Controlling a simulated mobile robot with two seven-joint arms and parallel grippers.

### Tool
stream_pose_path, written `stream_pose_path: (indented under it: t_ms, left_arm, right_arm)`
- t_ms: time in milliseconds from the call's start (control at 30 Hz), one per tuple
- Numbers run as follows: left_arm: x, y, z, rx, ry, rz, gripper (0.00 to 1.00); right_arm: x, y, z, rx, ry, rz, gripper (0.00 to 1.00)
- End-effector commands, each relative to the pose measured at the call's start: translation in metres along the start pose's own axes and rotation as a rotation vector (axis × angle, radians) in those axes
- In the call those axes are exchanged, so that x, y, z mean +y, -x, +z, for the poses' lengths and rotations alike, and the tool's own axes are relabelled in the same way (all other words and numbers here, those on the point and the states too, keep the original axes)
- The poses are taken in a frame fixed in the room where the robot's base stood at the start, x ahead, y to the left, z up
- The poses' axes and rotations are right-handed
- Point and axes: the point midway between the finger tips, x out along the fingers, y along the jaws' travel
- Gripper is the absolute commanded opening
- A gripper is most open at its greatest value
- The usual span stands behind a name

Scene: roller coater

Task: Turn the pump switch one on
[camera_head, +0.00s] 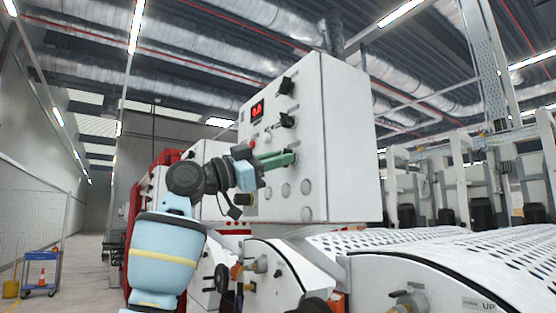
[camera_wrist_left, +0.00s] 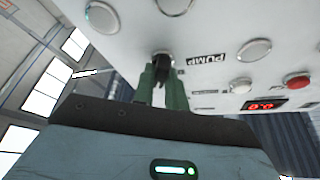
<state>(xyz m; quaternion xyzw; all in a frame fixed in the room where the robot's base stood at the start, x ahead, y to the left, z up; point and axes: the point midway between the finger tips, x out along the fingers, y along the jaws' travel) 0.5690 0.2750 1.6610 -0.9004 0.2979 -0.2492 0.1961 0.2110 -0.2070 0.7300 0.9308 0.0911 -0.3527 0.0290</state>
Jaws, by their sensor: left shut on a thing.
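The control box (camera_head: 345,150) is a white cabinet with knobs and buttons on its face. My left gripper (camera_head: 290,158) reaches its face from the left, with green fingers. In the left wrist view the fingers (camera_wrist_left: 162,90) are shut on a black rotary switch, the pump switch (camera_wrist_left: 161,60), beside the label PUMP (camera_wrist_left: 206,59). The fingers cover part of the switch, so its exact angle is hard to tell. In the head view the fingers hide this switch. My right gripper does not show.
Two other black knobs, an upper one (camera_head: 286,86) and a lower one (camera_head: 287,120), sit above the fingers. A red display (camera_head: 257,111) is beside them. A red button (camera_wrist_left: 298,80) and several silver buttons are nearby. Perforated white covers (camera_head: 440,240) lie at the lower right.

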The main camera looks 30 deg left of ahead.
Motion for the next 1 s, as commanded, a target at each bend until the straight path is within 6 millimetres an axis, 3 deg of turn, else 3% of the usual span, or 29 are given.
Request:
stream_pose_path:
  t_ms: [467,500,633,1000]
  left_arm:
    - [0.0001,0.0000,0.0003,-0.003,-0.015,0.006,0.00]
    - [0.0001,0.0000,0.0003,-0.003,-0.015,0.006,0.18]
    - [0.0001,0.0000,0.0003,-0.002,-0.014,0.005,0.35]
    - [-0.0006,0.0040,0.0013,-0.002,-0.012,0.004,0.35]
  right_arm:
    - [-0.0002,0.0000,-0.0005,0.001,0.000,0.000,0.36]
    - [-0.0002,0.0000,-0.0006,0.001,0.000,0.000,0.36]
    - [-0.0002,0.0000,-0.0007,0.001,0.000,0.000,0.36]
    - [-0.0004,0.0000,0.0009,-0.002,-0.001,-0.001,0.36]
